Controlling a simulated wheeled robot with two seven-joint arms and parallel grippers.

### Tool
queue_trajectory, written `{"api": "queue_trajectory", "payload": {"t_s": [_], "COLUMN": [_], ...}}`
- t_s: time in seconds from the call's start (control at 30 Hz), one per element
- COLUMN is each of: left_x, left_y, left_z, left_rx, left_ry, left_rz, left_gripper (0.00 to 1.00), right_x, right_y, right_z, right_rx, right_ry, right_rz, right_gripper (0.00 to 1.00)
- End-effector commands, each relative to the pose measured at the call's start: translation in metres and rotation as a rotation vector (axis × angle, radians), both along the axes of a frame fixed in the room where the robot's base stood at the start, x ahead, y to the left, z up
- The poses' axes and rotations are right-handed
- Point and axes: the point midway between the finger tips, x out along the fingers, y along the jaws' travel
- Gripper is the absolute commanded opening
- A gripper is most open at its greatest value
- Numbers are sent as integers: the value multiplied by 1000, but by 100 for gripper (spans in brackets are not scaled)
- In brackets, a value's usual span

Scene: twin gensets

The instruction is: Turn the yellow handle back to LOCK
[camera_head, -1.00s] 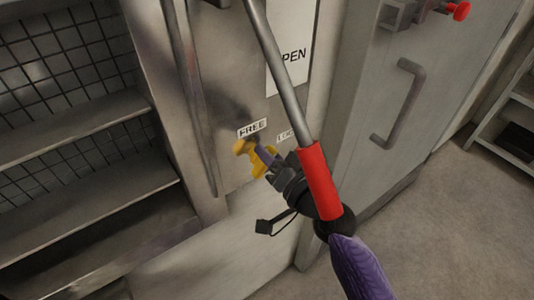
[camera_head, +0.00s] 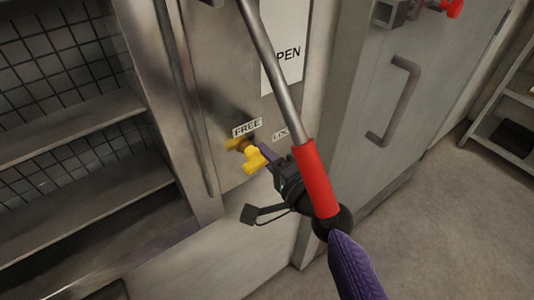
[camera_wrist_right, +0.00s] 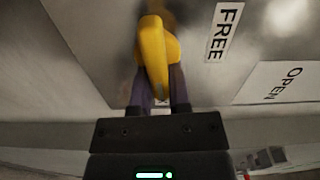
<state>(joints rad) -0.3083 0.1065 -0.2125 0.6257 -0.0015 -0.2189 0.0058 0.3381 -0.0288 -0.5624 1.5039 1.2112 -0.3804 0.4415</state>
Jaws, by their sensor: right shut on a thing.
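The yellow handle (camera_head: 254,158) sits on the metal panel, just below the FREE label (camera_head: 247,127). The LOCK label (camera_head: 280,133) is to its right and partly covered. My right gripper (camera_head: 267,155) reaches the handle from the lower right and is shut on it. In the right wrist view the yellow handle (camera_wrist_right: 153,58) stands between the two purple fingers (camera_wrist_right: 158,92). A long lever with a red grip (camera_head: 318,178) crosses in front of my right wrist. My left gripper is not in view.
A white OPEN sign (camera_head: 285,45) is on the panel above. A grey door with a bar handle (camera_head: 396,103) stands to the right, with a red knob (camera_head: 452,8) above. Empty shelves (camera_head: 85,185) are on the left.

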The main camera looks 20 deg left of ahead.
Motion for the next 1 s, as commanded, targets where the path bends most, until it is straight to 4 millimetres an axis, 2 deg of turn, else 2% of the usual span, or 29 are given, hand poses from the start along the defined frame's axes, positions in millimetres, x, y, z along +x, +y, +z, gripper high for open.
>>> {"api": "queue_trajectory", "payload": {"t_s": [0.3,0.77,0.8,0.93,1.0], "left_x": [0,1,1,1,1], "left_y": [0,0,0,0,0], "left_z": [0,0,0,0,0], "left_rx": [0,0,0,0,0], "left_ry": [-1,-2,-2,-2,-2], "left_rz": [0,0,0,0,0], "left_gripper": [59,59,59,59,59], "right_x": [0,0,0,0,0], "right_y": [0,0,0,0,0], "right_z": [-2,-2,-2,-2,-2], "right_rx": [49,57,57,56,56], "right_ry": [64,75,75,74,73], "right_rz": [-1,-1,-1,-1,-1], "right_gripper": [0,0,26,54,57]}}
